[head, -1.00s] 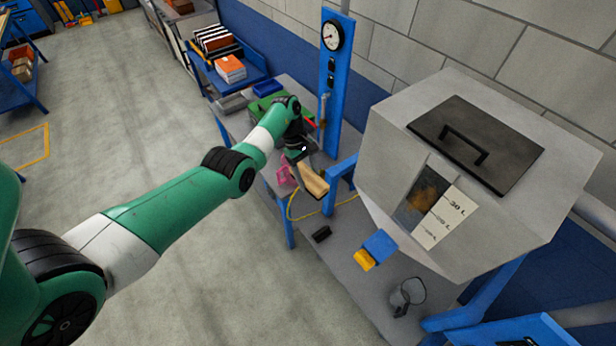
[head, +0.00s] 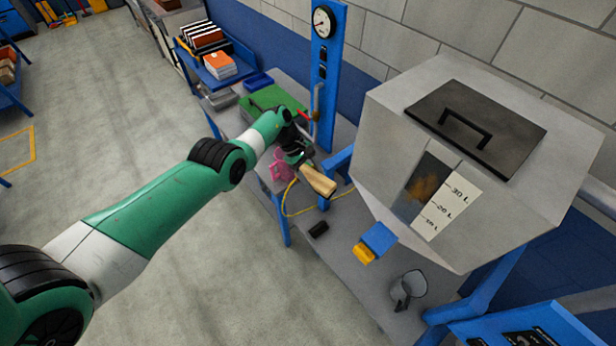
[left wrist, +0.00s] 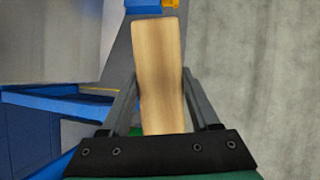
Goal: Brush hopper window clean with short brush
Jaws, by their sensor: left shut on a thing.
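The grey hopper (head: 470,165) stands at the right in the head view. Its window (head: 426,187) has a brown smudge on the pane beside a white litre scale. My left gripper (head: 303,160) is shut on the wooden handle of the short brush (head: 320,181), over the bench to the left of the hopper and apart from the window. In the left wrist view the pale wooden handle (left wrist: 158,75) lies between the two fingers. The bristles cannot be made out. My right gripper is not in view.
A blue and yellow part (head: 376,240) sits below the hopper. A clear jug (head: 408,288), a black block (head: 318,229), a pink item (head: 281,166) and a yellow cable (head: 300,212) are on the bench (head: 350,285). A blue gauge post (head: 325,80) stands behind.

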